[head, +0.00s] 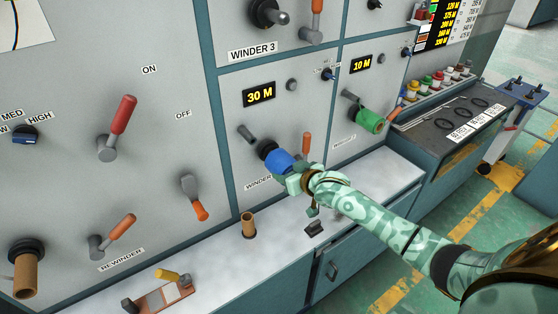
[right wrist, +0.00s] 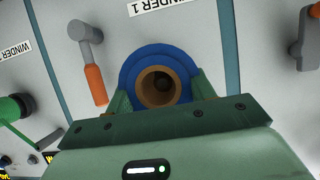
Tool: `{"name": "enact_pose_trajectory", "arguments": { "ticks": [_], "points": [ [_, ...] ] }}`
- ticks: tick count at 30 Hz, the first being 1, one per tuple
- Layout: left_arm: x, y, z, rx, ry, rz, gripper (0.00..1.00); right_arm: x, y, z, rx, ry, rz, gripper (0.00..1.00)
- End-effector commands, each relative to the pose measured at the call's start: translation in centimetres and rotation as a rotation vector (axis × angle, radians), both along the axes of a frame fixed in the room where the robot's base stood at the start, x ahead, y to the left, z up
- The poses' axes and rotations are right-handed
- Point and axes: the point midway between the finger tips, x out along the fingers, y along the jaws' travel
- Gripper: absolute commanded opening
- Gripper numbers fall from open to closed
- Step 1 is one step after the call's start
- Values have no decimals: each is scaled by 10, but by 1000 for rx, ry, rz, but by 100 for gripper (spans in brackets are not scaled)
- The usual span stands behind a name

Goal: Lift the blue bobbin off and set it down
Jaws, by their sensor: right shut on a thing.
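The blue bobbin (head: 277,160) is on the winder under the "30 M" display in the head view. In the right wrist view the blue bobbin (right wrist: 130,74) faces the camera end-on, with a brown core around a dark hole. My right gripper (head: 296,178) is shut on it, with one green finger on each side of the bobbin in the right wrist view (right wrist: 158,105). The gripper covers part of the bobbin in the head view. Whether the bobbin is still fully on its spindle I cannot tell. My left gripper is not in view.
A white ledge (head: 200,262) runs below the panel, with a brown core (head: 248,224) upright on it and a dark clip-like object (head: 314,228) nearby. A green bobbin (head: 370,120) is on the neighbouring winder. An orange-handled lever (head: 306,143) stands close right of the blue bobbin.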

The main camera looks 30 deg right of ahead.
Motion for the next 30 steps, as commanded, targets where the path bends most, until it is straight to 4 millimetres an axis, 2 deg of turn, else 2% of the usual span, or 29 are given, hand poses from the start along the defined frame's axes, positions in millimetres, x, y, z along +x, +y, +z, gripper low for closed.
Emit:
{"name": "enact_pose_trajectory", "arguments": {
  "ticks": [30],
  "points": [
    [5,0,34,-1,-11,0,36,-41,-3,0,0,2,0,13]
  ]
}}
